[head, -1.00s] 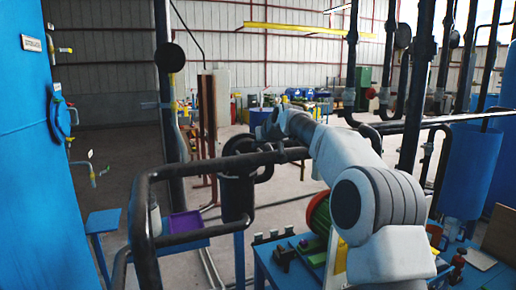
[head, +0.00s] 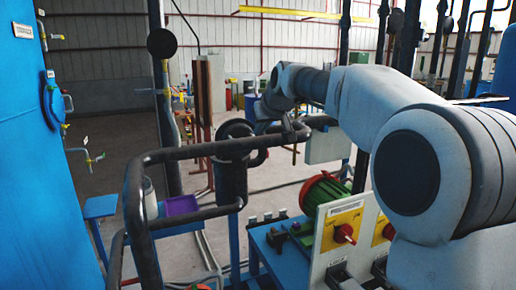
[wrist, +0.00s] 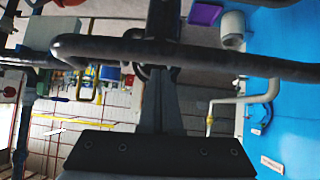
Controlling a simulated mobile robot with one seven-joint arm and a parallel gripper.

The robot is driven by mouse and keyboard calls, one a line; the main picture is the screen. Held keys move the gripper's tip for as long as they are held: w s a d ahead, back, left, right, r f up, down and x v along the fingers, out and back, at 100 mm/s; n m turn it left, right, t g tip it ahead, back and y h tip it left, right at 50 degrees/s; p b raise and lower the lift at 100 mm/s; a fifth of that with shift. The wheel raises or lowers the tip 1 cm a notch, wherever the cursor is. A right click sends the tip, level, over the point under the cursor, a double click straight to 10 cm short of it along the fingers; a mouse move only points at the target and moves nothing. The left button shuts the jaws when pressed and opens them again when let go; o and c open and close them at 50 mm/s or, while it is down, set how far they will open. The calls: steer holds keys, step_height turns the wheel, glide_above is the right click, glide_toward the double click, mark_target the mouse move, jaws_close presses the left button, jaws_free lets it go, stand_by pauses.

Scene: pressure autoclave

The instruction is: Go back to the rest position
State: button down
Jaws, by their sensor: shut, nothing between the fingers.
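My arm reaches in from the right of the head view, with its end above the black pipe rail (head: 200,150). My gripper (wrist: 158,100) shows in the wrist view as dark fingers close together, shut with nothing between them. The black pipe rail also crosses the wrist view (wrist: 230,63), just beyond or over the fingers; I cannot tell whether they touch. In the head view my gripper is small and dark against the rail, and its fingers cannot be made out.
A blue autoclave tank (head: 45,200) stands at the left, with a round blue fitting (head: 54,101) and small valves. A panel with a red-and-yellow switch (head: 343,233) and a green-and-red motor (head: 325,195) sit below my arm. A purple tray (head: 180,206) lies behind the rail.

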steer(key=s+d+f+m+g+h, duration=0.15)
steer(key=s+d, duration=0.25)
steer(key=s, duration=0.7)
steer(key=s+d+f+g+h, duration=0.15)
steer(key=s+d, duration=0.25)
steer(key=s, duration=0.6)
steer(key=s+d+f+m, duration=0.1)
steer(key=s+d+f, duration=0.1)
steer(key=s+f, duration=0.4)
steer(key=s+d+f+m+g, duration=0.1)
steer(key=s+d+f, duration=0.2)
steer(key=s+f, duration=0.4)
steer(key=s, duration=0.7)
steer(key=shift+s+d+m, duration=0.2)
steer(key=shift+s+m, duration=0.15)
